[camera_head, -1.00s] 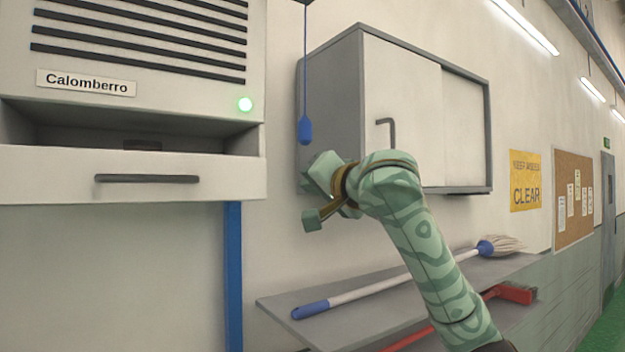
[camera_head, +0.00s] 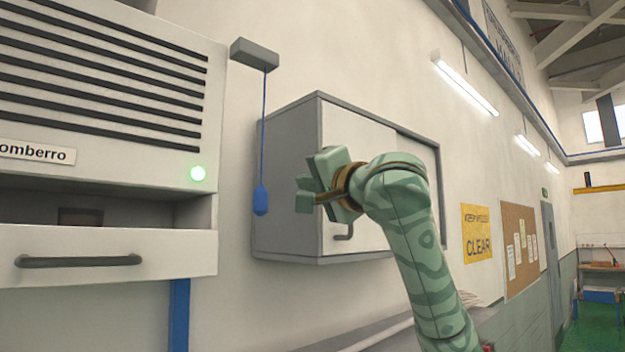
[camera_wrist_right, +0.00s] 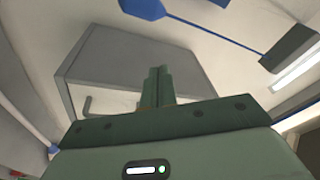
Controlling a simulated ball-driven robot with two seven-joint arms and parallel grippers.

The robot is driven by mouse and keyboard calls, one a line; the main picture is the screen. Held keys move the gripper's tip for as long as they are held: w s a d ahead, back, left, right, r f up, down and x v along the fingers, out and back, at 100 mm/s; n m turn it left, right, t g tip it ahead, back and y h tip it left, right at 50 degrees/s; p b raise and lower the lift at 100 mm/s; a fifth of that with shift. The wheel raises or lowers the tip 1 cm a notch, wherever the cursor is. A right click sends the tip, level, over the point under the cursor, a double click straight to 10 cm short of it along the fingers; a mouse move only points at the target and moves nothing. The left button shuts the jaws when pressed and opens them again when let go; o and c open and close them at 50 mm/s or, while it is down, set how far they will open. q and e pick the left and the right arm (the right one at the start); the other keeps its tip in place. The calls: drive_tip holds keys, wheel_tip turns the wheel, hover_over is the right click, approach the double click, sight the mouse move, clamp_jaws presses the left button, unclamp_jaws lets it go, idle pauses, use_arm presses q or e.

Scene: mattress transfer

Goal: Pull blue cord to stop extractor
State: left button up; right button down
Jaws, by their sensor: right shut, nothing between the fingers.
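The blue cord (camera_head: 264,130) hangs from a grey switch box (camera_head: 254,54) on the wall and ends in a blue pull handle (camera_head: 261,200). The extractor (camera_head: 100,110) is at the left, with dark slots and a lit green light (camera_head: 198,173). My right gripper (camera_head: 304,190) is shut and empty, to the right of the pull handle and apart from it. In the right wrist view the shut fingers (camera_wrist_right: 158,86) point toward the wall, with the pull handle (camera_wrist_right: 143,8) at the top edge and the cord slanting to the switch box (camera_wrist_right: 290,48). My left gripper is not in view.
A grey wall cabinet (camera_head: 286,170) with pale doors and a dark handle stands behind my right gripper. A shelf (camera_head: 350,335) with a pole on it lies below. A drawer front (camera_head: 100,255) juts out under the extractor.

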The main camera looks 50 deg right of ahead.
sight(260, 200)
drive_tip(key=p+x, duration=0.2)
drive_tip(key=x, duration=0.4)
drive_tip(key=a+f, duration=0.2)
drive_tip(key=a, duration=0.1)
drive_tip(key=shift+s+a+f, duration=0.1)
drive_tip(key=shift+a+f, duration=0.05)
drive_tip(key=shift+a, duration=0.05)
drive_tip(key=shift+f, duration=0.1)
